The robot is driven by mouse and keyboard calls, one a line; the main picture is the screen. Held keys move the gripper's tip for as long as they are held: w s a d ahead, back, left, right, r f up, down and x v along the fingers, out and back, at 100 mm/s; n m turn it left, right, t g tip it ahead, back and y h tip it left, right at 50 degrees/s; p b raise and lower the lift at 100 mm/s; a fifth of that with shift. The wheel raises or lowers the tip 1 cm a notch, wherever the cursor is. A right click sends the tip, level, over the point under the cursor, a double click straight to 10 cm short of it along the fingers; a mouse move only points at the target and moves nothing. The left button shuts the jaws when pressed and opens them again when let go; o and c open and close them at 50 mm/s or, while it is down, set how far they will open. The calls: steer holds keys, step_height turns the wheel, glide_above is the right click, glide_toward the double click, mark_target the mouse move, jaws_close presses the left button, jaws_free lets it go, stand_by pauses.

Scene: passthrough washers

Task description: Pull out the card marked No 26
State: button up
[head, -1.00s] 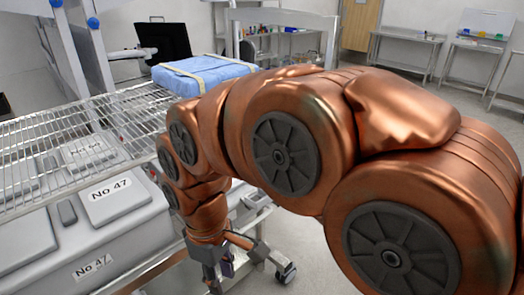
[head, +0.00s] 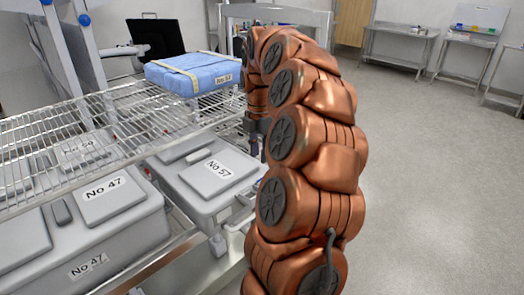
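I cannot make out a card marked No 26 in the head view. My gripper (head: 255,145) hangs at the end of my copper arm, just past the right end of the wire shelf and right of the blue wrapped package. It is small and partly hidden by my arm, so I cannot tell whether it is open or holds anything. The blue package (head: 190,72) lies on the wire shelf with tan straps and a small tag (head: 224,79), whose number is too small to read surely.
Below the wire shelf (head: 110,118) stand grey cases marked No 47 (head: 130,208) and No 57 (head: 195,198). A dark monitor (head: 156,36) is behind the package. Open floor (head: 430,190) lies to the right, with steel tables (head: 396,32) along the back wall.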

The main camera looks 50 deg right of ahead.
steer(key=shift+d+f, duration=0.3)
steer(key=shift+d, duration=0.2)
steer(key=shift+f+p, duration=1)
steer(key=shift+f, duration=2.7)
jaws_close()
steer(key=shift+r, duration=0.1)
steer(key=shift+r+p, duration=1.45)
steer(key=shift+r, duration=2.25)
